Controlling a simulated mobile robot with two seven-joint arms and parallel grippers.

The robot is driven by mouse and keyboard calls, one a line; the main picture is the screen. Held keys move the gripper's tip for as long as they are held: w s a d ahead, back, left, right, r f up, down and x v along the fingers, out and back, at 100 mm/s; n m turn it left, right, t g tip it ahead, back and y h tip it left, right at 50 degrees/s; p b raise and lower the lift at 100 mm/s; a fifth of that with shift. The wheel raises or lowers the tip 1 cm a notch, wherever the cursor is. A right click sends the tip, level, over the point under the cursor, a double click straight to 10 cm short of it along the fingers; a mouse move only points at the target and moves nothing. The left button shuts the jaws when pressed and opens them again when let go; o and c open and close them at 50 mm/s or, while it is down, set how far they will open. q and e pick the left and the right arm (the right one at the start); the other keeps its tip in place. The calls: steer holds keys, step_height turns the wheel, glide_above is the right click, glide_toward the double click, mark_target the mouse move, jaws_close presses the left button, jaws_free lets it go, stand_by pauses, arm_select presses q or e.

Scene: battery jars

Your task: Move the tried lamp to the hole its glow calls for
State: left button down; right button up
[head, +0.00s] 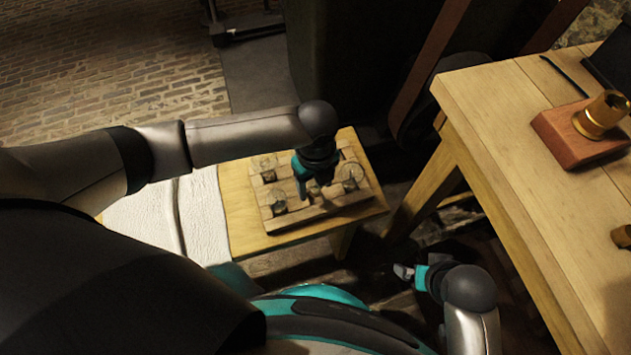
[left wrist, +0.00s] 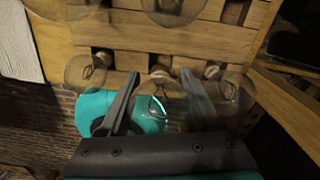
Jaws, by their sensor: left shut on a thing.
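My left gripper (head: 313,188) is over a wooden board (head: 262,217) on a small table. In the left wrist view its two fingers (left wrist: 160,92) stand on either side of a clear glass lamp (left wrist: 157,110), shut on it. I cannot tell whether this lamp glows or sits in a hole. Other clear lamps stand in the board: one at the left (head: 279,203), one at the back left (head: 263,164) and one at the right (head: 352,177). An empty dark hole (left wrist: 234,12) shows in the left wrist view. My right gripper (head: 404,272) is low, away from the board; its jaws are unclear.
A taller wooden table (head: 500,110) at the right bears a reddish block (head: 565,150) with a brass fitting (head: 603,114). A white cloth (head: 205,215) lies left of the board. The small table's front edge (head: 330,232) is bare.

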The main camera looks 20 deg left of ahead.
steer(key=shift+r, duration=0.3)
arm_select(q)
steer(key=shift+f, duration=1.55)
arm_select(e)
steer(key=shift+f, duration=0.3)
stand_by(0.5)
arm_select(q)
steer(key=shift+r, duration=0.15)
arm_select(e)
steer(key=shift+r, duration=0.1)
